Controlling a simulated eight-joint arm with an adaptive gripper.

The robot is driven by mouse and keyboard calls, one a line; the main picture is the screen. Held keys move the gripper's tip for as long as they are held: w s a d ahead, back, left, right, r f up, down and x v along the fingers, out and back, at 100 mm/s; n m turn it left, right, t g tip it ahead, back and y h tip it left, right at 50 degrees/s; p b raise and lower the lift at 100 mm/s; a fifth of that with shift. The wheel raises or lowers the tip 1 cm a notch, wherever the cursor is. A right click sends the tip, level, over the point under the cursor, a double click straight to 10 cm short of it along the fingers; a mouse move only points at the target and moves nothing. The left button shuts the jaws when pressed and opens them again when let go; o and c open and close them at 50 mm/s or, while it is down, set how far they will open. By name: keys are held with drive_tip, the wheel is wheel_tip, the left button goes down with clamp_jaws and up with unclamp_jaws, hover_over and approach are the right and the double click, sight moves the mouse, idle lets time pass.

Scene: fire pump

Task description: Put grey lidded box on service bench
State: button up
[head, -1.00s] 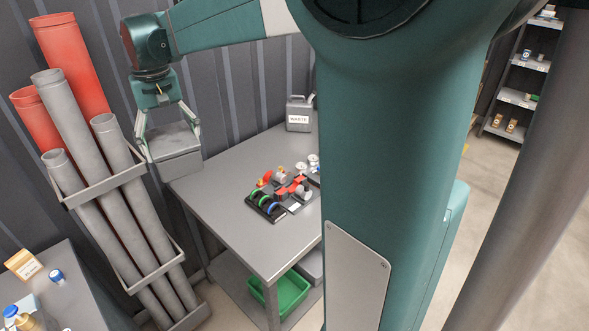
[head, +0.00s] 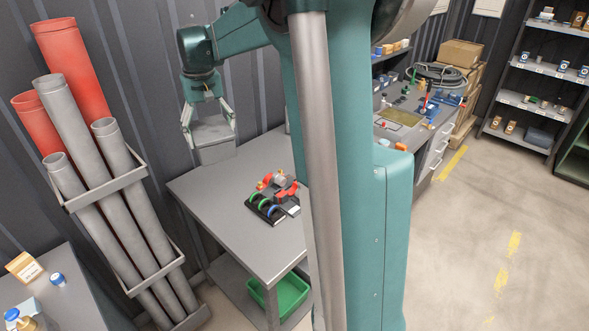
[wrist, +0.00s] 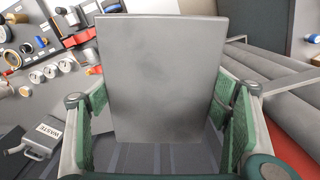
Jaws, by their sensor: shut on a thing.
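The grey lidded box (head: 213,153) is held in my gripper (head: 209,126) in the head view, over the back left part of a grey metal bench (head: 222,212). The gripper's fingers press on two opposite sides of the box. In the wrist view, the box's flat grey lid (wrist: 162,75) fills the middle between the green finger pads. The box looks level. I cannot tell whether its underside touches the bench top or hangs above it.
A black tray of coloured fittings (head: 266,211) sits mid-bench. A grey WASTE can (wrist: 43,138) shows in the wrist view. A rack of grey and red pipes (head: 105,175) stands left of the bench. A green bin (head: 292,294) is below. The bench's front left top is clear.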

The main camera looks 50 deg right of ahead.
drive_tip(key=w+d+f+n+p, duration=0.2)
drive_tip(key=w+d+f, duration=0.1)
drive_tip(key=w+f, duration=0.7)
drive_tip(key=w+d+f+n+p, duration=0.1)
drive_tip(key=w+d+f+p, duration=0.2)
drive_tip(key=w+f, duration=0.7)
drive_tip(key=shift+n+p, duration=0.3)
drive_tip(key=shift+n, duration=0.1)
drive_tip(key=shift+w+a+f, duration=0.1)
drive_tip(key=shift+f, duration=0.05)
wheel_tip(320, 180, down, 6)
idle(0.3)
drive_tip(key=shift+f, duration=0.15)
drive_tip(key=shift+f+p, duration=0.35)
drive_tip(key=shift+f, duration=1.45)
drive_tip(key=shift+f, duration=0.15)
